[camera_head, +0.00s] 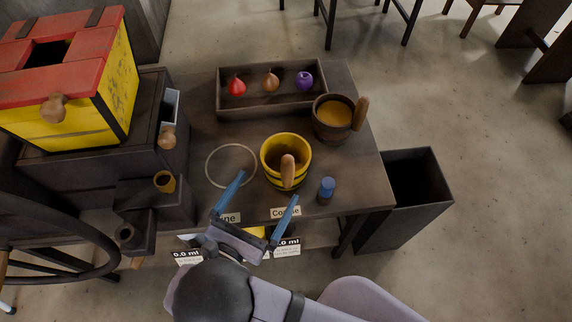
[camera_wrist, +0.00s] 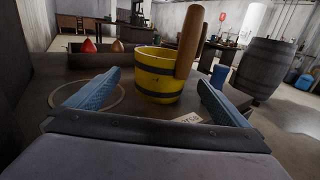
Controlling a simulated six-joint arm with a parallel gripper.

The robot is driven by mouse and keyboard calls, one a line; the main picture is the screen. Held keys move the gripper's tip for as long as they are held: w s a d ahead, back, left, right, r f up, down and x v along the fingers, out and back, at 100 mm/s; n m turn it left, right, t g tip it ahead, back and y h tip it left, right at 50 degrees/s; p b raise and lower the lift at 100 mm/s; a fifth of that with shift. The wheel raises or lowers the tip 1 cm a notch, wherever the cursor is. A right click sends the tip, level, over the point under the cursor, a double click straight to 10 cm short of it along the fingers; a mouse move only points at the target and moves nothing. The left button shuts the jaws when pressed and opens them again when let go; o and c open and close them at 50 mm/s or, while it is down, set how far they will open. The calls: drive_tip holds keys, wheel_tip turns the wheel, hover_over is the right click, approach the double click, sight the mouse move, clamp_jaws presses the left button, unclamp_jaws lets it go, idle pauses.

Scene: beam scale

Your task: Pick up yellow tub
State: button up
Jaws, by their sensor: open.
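The yellow tub (camera_head: 271,174) stands upright on the dark table, with dark bands and a wooden handle (camera_head: 287,170) on the side facing me. In the wrist view the tub (camera_wrist: 158,82) sits ahead, between and beyond my fingers, with its handle (camera_wrist: 190,42) rising at its right. My gripper (camera_head: 262,193) is open and empty, its two blue fingers spread at the table's front edge, short of the tub. In the wrist view my gripper (camera_wrist: 146,88) points at the tub; no contact shows.
A white ring (camera_head: 208,166) lies left of the tub. A small blue-topped bottle (camera_head: 326,190) stands close at its right. Behind are a brown tub (camera_head: 322,126) and a tray (camera_head: 238,113) with three coloured items. A dark open bin (camera_head: 437,206) stands right of the table.

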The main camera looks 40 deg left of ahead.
sight(275, 177)
drive_tip(key=shift+w+a+r+p, duration=0.1)
drive_tip(key=shift+w+p, duration=0.15)
drive_tip(key=shift+w, duration=0.75)
drive_tip(key=shift+w+a+r+p, duration=0.15)
drive_tip(key=shift+w+p, duration=0.15)
drive_tip(key=shift+w, duration=0.7)
drive_tip(key=shift+w+a+r+p, duration=0.1)
drive_tip(key=shift+w+p, duration=0.15)
drive_tip(key=shift+w, duration=0.75)
drive_tip(key=shift+w+a, duration=0.2)
drive_tip(key=shift+w, duration=0.4)
drive_tip(key=c, duration=1)
drive_tip(key=shift+c, duration=0.4)
